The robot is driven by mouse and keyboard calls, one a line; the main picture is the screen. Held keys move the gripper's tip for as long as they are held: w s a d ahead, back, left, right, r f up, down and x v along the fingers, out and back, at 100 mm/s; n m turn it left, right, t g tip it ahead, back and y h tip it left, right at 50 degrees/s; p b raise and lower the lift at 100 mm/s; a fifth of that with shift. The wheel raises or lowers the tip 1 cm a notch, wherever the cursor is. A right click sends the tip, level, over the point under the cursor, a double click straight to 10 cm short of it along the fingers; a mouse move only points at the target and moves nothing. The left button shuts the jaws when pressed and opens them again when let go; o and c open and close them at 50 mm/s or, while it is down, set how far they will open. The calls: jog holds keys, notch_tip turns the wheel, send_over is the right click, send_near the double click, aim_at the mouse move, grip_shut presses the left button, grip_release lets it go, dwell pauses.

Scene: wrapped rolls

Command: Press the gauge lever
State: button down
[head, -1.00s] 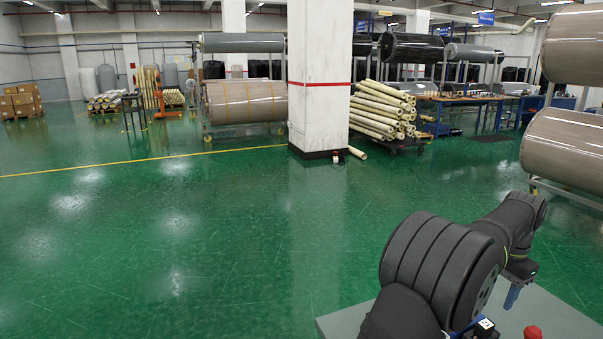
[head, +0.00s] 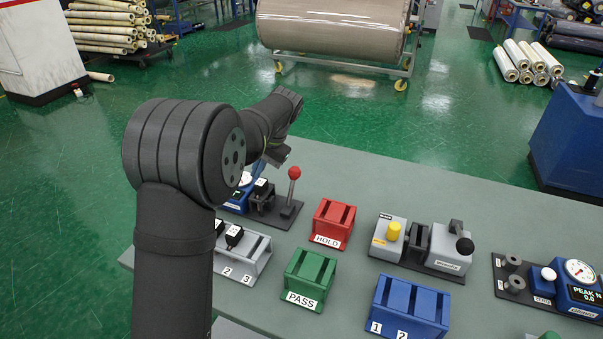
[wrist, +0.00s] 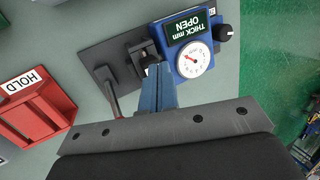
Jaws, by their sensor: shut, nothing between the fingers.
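The thickness gauge (wrist: 190,52) is blue with a white dial and a display reading "THICK mm OPEN". It is at the top middle of the wrist view and partly hidden by my arm in the head view (head: 240,190). Its lever (head: 292,190) is a dark rod with a red ball, standing up from the dark base. In the wrist view the lever (wrist: 108,88) lies left of my fingers, its ball end mostly hidden by the gripper body. My gripper (wrist: 157,72) is shut and empty, its blue fingers over the base between lever and dial.
A red HOLD bin (head: 333,223), a green PASS bin (head: 310,278) and a blue numbered bin (head: 410,310) stand on the grey table (head: 400,185). A grey numbered rack (head: 245,250), a grey device with a yellow button (head: 394,230) and a PEAK N gauge (head: 578,292) stand around them.

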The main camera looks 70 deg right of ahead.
jog(key=shift+s+a+f+m+t, duration=0.3)
jog(key=shift+s+f+t, duration=0.1)
jog(key=shift+t, duration=0.3)
jog(key=s+m+t, duration=0.1)
jog(key=t, duration=0.2)
jog(key=m+t+h, duration=0.2)
jog(key=m+h, duration=0.8)
jog(key=h, duration=0.2)
send_near(292, 187)
jog(key=s+d+r, duration=0.1)
jog(key=d, duration=0.1)
jog(key=s+d+r, duration=0.2)
jog(key=x, duration=1)
jog(key=shift+a, duration=0.2)
